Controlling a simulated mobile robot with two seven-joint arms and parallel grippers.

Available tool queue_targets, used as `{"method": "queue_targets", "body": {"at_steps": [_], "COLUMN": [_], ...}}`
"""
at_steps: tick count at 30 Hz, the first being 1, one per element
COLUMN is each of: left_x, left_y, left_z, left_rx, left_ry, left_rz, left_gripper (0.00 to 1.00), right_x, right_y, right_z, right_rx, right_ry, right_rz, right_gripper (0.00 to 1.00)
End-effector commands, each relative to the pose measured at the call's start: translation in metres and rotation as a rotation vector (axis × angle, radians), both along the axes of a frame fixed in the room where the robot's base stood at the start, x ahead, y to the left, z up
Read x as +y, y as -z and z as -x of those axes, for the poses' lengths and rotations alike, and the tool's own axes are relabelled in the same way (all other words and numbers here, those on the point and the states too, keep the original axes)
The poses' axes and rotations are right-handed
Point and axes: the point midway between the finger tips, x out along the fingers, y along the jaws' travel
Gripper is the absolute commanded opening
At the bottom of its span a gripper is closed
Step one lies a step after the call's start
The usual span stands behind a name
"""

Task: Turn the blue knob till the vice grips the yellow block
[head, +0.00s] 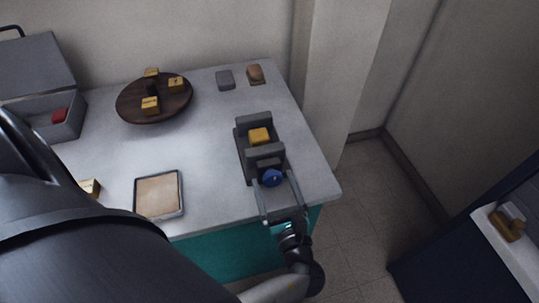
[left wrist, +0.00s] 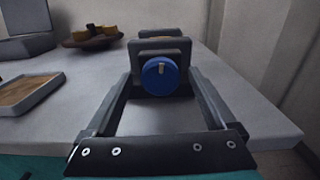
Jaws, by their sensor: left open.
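The dark grey vice (head: 243,160) stands near the right end of the table. The yellow block (head: 259,136) sits between its jaws; I cannot tell whether both jaws touch it. The blue knob (head: 272,178) is on the vice's near end. In the left wrist view the knob (left wrist: 160,77) faces me, with a pale mark near its top. My left gripper (head: 274,180) is open, one finger on each side of the knob, with visible space between the fingers and it. My right gripper is not in view.
A round dark board (head: 133,110) with several yellow blocks is at the back left, beside an open grey box (head: 70,130). A framed tan tray (head: 157,196) lies at the front. A grey block (head: 225,79) and a brownish one (head: 255,73) are at the back.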

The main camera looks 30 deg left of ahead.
Motion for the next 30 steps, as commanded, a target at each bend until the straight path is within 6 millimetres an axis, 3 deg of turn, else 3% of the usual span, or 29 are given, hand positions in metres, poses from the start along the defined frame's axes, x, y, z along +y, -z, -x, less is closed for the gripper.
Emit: {"method": "queue_targets", "body": {"at_steps": [12, 30], "left_x": [-0.0024, -0.0019], "left_y": [0.0001, 0.0], "left_z": [0.0013, 0.0011], "left_rx": [0.001, 0.0], "left_ry": [0.0, 0.0], "left_rz": [0.001, 0.0], "left_gripper": [0.87, 0.2], "right_x": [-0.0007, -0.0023], "right_y": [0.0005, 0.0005], "right_z": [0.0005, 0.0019], "right_rx": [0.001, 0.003], "right_ry": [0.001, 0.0], "right_rz": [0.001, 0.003], "right_gripper": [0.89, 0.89]}}
